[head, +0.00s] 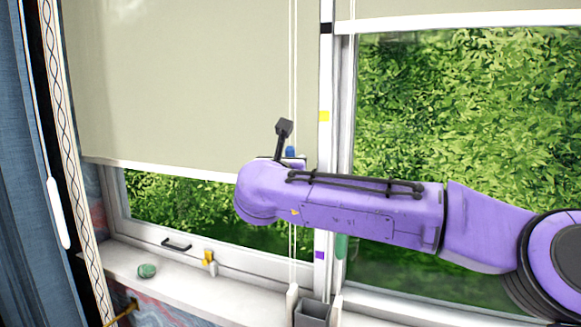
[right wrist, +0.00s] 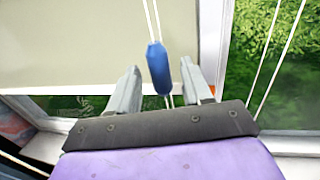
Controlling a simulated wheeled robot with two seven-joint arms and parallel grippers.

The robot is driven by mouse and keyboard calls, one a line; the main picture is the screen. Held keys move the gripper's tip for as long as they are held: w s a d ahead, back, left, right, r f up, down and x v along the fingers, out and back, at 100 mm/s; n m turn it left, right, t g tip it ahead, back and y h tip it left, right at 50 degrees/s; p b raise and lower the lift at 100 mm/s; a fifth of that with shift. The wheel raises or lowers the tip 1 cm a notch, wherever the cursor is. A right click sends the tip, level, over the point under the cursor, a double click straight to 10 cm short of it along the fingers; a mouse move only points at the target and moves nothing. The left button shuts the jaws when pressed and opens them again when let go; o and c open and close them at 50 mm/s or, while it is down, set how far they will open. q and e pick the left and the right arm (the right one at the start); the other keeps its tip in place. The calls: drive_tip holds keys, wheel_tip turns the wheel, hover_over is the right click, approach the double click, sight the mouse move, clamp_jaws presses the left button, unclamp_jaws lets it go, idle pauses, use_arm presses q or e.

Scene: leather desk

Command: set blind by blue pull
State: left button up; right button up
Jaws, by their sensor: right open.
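The blue pull (right wrist: 158,68) hangs on a pair of white cords and shows between the fingers of my right gripper (right wrist: 160,90) in the right wrist view. The gripper is open, with a finger on each side of the pull; I see no contact. In the head view only a small part of the blue pull (head: 290,152) shows above my purple right arm, which hides most of the gripper. The left blind (head: 180,80) is beige and partly lowered, its white bottom bar above a strip of window. My left gripper is not in view.
A second blind (head: 450,18) at the right is raised high. A green pull (head: 341,246) hangs beside the frame post. The sill holds a green object (head: 147,271) and a grey box (head: 312,312). A blue curtain (head: 35,180) hangs at the left.

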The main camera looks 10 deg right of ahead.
drive_tip(key=b+v, duration=0.2)
drive_tip(key=v, duration=0.5)
drive_tip(key=shift+s+b, duration=0.3)
